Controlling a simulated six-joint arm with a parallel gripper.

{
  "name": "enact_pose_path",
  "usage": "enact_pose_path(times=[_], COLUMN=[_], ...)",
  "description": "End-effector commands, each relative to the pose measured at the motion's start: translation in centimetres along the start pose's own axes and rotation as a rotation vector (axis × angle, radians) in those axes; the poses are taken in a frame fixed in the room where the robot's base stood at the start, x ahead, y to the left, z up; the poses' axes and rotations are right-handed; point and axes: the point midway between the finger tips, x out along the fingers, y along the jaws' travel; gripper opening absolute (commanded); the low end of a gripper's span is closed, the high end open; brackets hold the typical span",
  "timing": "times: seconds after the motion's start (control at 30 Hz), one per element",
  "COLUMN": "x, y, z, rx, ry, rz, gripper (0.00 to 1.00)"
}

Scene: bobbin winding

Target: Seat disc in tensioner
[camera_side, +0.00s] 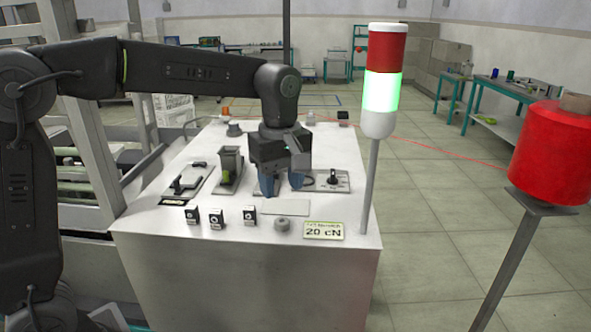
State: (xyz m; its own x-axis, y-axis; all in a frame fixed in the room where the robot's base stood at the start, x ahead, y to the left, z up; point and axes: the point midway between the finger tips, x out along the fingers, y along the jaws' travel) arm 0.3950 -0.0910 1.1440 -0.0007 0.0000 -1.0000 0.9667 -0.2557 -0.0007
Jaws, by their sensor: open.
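My gripper (282,187) points down over the middle of the white table, with its two blue fingertips apart and nothing visible between them. Behind and to the right of the fingers lies a flat grey plate (343,186) with a black knob, partly hidden by the gripper; it may be the tensioner, but I cannot tell for sure. A small round grey piece (283,224) sits near the table's front edge, in front of the gripper and apart from it. I cannot tell whether it is the disc.
A dark upright fixture (229,170) stands left of the gripper. Small black blocks (217,218) and a "20 cN" sign (323,231) line the front edge. A signal tower (382,90), lit green, rises at the right. Red thread runs behind it near a red spool (552,152).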

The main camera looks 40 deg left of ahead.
Motion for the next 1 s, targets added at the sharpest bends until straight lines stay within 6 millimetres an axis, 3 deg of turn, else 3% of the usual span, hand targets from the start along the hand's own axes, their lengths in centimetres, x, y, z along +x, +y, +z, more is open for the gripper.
enact_pose_path(times=[0.8, 0.93, 1.0], x=[7.0, 6.9, 6.9], y=[-0.1, -0.1, -0.1], z=[0.0, 0.0, 0.0], rx=[0.003, 0.003, 0.003], ry=[0.0, 0.0, 0.0], rz=[-0.002, 0.001, 0.001], gripper=[0.49, 0.49, 0.42])
